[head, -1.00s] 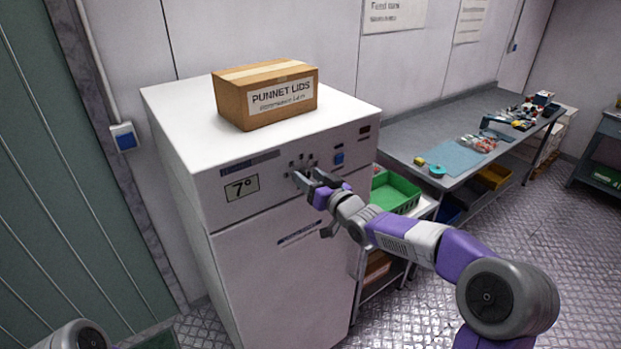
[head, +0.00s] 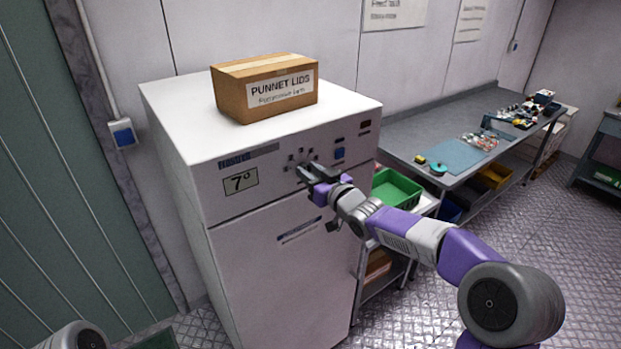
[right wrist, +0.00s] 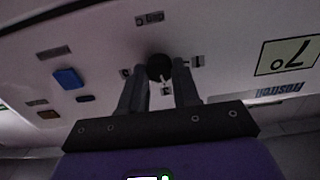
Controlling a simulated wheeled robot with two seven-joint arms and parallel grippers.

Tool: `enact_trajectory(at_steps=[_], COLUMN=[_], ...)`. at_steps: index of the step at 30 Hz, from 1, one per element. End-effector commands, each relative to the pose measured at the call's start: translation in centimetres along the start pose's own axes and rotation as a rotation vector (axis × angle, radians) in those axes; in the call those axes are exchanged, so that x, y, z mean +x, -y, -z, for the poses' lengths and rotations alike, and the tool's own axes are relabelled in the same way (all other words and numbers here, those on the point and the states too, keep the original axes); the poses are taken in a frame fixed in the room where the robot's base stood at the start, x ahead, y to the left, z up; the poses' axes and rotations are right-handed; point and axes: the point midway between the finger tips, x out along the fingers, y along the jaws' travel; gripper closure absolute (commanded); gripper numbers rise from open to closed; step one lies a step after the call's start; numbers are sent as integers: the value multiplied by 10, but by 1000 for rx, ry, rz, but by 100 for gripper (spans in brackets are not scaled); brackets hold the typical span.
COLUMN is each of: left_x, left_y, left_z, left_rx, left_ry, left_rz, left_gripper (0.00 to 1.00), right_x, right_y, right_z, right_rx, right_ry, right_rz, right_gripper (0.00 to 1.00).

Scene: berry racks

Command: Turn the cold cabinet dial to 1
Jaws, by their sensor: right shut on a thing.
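The white cold cabinet (head: 285,255) stands in the middle of the head view, with a 7° display (head: 240,181) on its upper front panel. My right gripper (head: 305,172) is at the panel, right of the display. In the right wrist view its two fingers (right wrist: 160,75) stand on either side of the dial and are shut on it. In the head view the fingers mostly hide the dial. My left gripper is out of view.
A blue button (head: 339,154) sits right of the dial. A punnet lids carton (head: 235,97) rests on the cabinet top. A green crate (head: 397,190) on a stand is close to the cabinet's right, near my right arm. A long bench (head: 415,135) lies beyond.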

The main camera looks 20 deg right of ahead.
Motion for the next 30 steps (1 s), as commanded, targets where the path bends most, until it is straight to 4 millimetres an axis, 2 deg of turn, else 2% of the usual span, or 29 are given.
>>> enact_trajectory(at_steps=[1, 9, 30], left_x=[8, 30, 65], left_y=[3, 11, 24], left_z=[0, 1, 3], left_rx=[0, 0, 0], left_ry=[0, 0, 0], left_rz=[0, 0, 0], left_gripper=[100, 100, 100], right_x=[0, 0, 0], right_y=[0, 2, 2], right_z=[-3, -3, -2], right_rx=[-43, -299, -938], right_ry=[-4, -3, -2], right_rz=[1, 1, -1], right_gripper=[99, 99, 99])
